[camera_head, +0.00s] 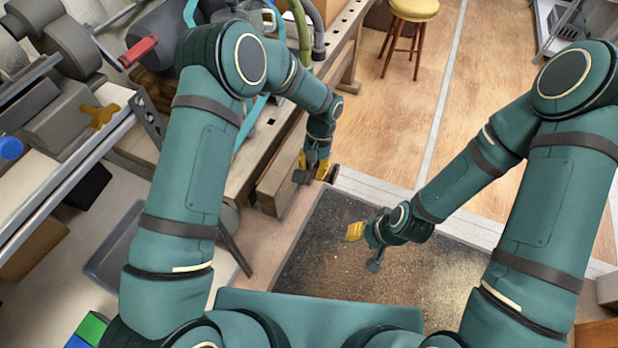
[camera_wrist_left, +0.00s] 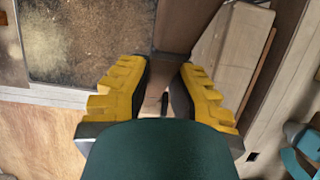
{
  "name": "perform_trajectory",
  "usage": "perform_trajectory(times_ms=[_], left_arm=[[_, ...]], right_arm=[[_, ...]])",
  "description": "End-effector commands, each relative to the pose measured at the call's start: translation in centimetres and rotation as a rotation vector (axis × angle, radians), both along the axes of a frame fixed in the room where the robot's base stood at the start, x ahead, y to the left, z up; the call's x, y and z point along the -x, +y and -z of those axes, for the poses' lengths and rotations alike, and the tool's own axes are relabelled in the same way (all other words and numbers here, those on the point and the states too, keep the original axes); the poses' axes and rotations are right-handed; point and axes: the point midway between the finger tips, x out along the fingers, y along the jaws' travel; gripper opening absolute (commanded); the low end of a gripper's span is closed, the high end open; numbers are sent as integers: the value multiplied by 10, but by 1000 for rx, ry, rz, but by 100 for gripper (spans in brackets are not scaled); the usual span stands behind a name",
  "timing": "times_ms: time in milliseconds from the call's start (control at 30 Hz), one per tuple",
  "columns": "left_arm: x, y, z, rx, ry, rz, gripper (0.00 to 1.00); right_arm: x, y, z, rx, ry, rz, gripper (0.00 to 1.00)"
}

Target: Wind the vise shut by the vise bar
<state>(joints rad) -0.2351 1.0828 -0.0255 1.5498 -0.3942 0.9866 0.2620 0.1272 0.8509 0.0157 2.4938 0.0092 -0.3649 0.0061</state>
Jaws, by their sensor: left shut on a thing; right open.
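My left gripper (camera_head: 314,168) is at the near end of the wooden workbench, its yellow fingers closed on a thin bar. In the left wrist view the yellow fingers (camera_wrist_left: 160,88) stand on both sides of the brownish vise bar (camera_wrist_left: 154,97), which is mostly hidden by the fingers and wrist. A wooden block (camera_head: 278,178), apparently the vise's jaw, is just left of the gripper, at the bench's front. The vise's screw and jaw gap cannot be made out. My right gripper (camera_head: 364,247) is open and empty above the dark mat.
The wooden workbench (camera_head: 262,140) runs away behind my left arm. A stool (camera_head: 413,10) stands far back. Grey machines and a shelf (camera_head: 60,190) are at left.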

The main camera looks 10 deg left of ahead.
Motion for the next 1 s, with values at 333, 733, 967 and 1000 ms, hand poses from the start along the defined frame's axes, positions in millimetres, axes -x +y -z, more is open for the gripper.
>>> perform_trajectory(times_ms=[333,733,967,1000], left_arm=[[-28,-12,-14,-46,155,1,0],[-44,-19,-22,-74,249,3,0],[-46,-20,-23,-79,264,4,0],[-46,-20,-24,-79,265,4,0]], right_arm=[[2,0,7,0,4,-3,42],[5,1,15,-2,11,-8,42],[5,1,16,-2,11,-10,42],[5,1,16,-3,11,-10,42]])
